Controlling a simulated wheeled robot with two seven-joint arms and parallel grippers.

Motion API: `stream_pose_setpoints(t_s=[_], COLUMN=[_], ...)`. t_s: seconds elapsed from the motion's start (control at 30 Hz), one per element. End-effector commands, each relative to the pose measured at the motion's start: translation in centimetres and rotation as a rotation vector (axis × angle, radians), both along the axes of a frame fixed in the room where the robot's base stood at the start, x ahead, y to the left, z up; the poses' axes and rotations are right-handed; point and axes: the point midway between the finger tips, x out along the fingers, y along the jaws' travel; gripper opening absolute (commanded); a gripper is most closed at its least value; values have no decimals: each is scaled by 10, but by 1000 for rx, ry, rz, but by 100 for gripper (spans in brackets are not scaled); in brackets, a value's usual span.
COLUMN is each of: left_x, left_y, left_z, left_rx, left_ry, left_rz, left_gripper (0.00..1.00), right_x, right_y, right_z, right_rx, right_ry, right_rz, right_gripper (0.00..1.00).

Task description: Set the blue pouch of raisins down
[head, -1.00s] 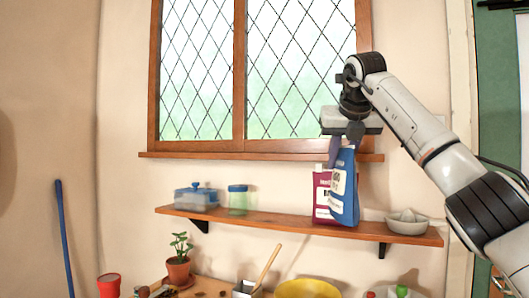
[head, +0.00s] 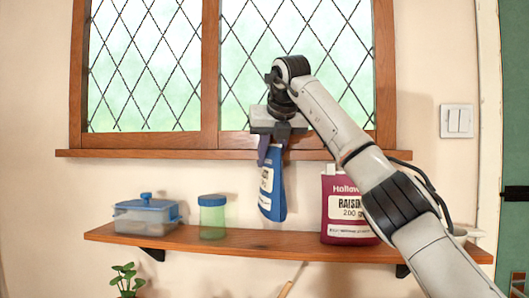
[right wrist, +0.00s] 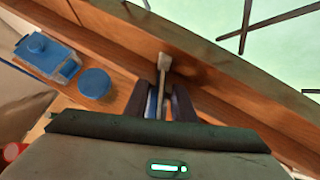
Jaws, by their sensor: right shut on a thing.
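The blue pouch (head: 275,193) hangs from my right gripper (head: 272,148) in the head view, slightly tilted, its label too small to read. My right gripper is shut on its top edge. The pouch's lower end looks a little above the wooden shelf (head: 180,237), between the green jar and a maroon pouch (head: 345,232) marked "RAISIN". In the right wrist view, a thin edge of the blue pouch (right wrist: 153,103) shows between the fingers (right wrist: 165,100); most of it is hidden. My left gripper is in neither view.
A clear box with blue lid (head: 146,217) and a green jar with blue lid (head: 212,218) stand left on the shelf. The shelf is bare between the jar and the maroon pouch. The window sill (head: 130,154) runs above. My right forearm partly covers the maroon pouch.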

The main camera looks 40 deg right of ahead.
Motion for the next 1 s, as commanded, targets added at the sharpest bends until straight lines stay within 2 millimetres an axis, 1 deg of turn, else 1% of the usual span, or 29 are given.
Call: stream_pose_setpoints(t_s=[0.03, 0.2, 0.43, 0.63, 1.0], left_x=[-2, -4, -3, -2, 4], left_y=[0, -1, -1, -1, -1], left_z=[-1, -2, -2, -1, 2], left_rx=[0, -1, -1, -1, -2], left_ry=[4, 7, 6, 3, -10], left_rz=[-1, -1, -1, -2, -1], left_gripper=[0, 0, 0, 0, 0], right_x=[0, 0, 0, 0, 0], right_y=[-1, -1, 0, 0, 0], right_z=[-7, -26, -45, -50, -51], right_rx=[-2, -1, 0, 0, 0], right_ry=[1, 1, 0, -1, -1], right_rz=[1, 0, 0, 1, 1], right_gripper=[0, 0, 0, 0, 0])
